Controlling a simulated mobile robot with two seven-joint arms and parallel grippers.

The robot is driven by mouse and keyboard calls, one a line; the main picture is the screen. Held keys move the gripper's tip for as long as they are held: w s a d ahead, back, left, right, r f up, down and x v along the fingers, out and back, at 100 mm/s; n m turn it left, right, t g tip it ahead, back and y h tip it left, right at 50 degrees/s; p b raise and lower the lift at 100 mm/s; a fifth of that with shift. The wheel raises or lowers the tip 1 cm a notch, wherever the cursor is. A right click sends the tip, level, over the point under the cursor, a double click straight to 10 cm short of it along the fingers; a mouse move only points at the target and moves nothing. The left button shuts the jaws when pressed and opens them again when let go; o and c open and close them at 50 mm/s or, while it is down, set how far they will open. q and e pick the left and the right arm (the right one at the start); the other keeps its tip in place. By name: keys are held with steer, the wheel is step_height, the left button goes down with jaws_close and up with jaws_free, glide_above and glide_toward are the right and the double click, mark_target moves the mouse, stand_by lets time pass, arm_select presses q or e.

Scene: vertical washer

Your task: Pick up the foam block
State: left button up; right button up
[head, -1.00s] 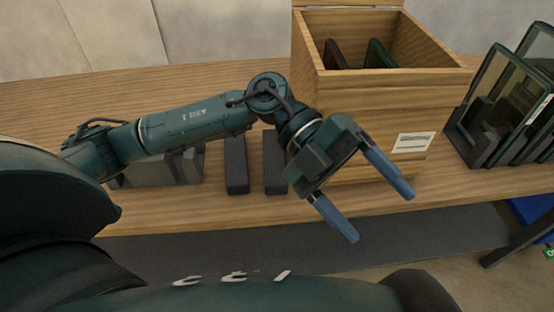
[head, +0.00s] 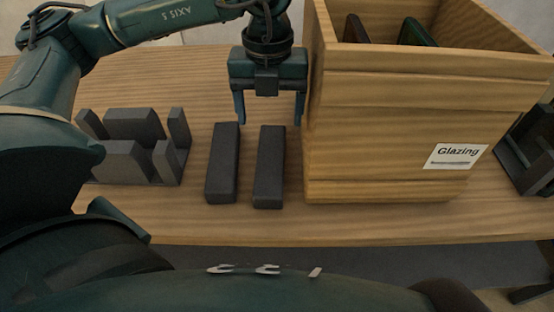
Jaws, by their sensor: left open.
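Two dark grey foam blocks lie side by side on the wooden table in the head view, a left foam block (head: 222,165) and a right foam block (head: 269,170). A narrow strip of bare table separates them. My left gripper (head: 269,117) points down with its blue fingers spread, open and empty. In the picture it is just above the far end of the right block; how high it is over the table I cannot tell. My right gripper is not in view.
A wooden crate labelled Glazing (head: 400,130) stands close to the right of the blocks, with dark panes inside. A grey slotted holder (head: 127,163) stands to the left. Another dark rack (head: 528,150) is at the right edge. The table's front strip (head: 250,228) is clear.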

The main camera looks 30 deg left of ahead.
arm_select(q)
glide_above(271, 156)
step_height(271, 156, down, 5)
steer(key=shift+s+a+r, duration=0.1)
steer(key=shift+f, duration=3.3)
steer(key=c, duration=1)
